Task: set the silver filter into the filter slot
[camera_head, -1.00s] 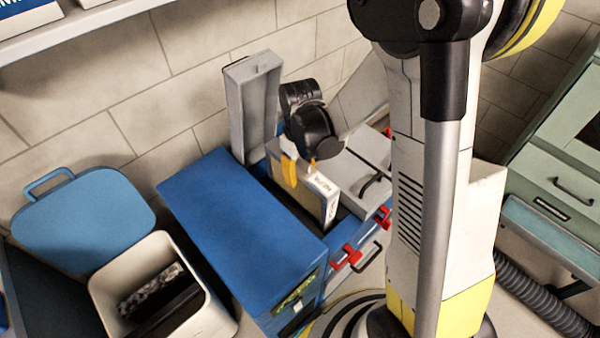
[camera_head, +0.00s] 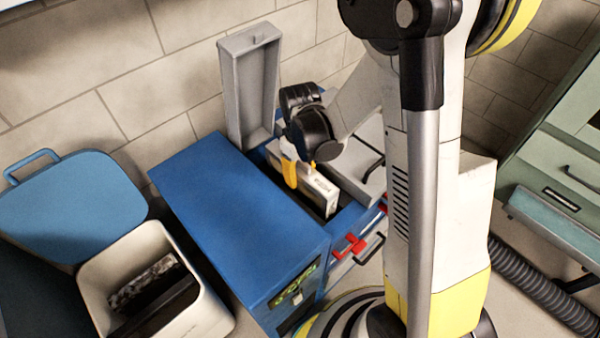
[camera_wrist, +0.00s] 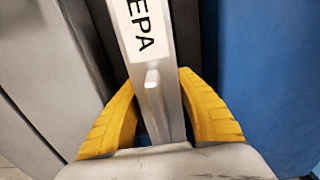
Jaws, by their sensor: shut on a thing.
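The silver filter (camera_head: 318,192) is a thin upright panel, and its top edge with a "HEPA" label shows in the wrist view (camera_wrist: 150,38). My gripper (camera_head: 297,170) has its yellow fingers closed on either side of it; in the wrist view the fingers (camera_wrist: 158,115) flank a small pale peg on the edge. The filter is partly down in the filter slot (camera_head: 332,213), a dark opening in the top of the blue machine (camera_head: 235,215). Its lower part is hidden by the blue housing, so I cannot tell whether it touches the bottom.
A grey lid (camera_head: 250,85) stands open behind the slot. A grey cover (camera_head: 357,165) lies to its right. Red latches (camera_head: 348,246) are on the machine's front. A pale bin (camera_head: 205,315) with dark panels inside stands at left, beside a blue lid (camera_head: 70,205).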

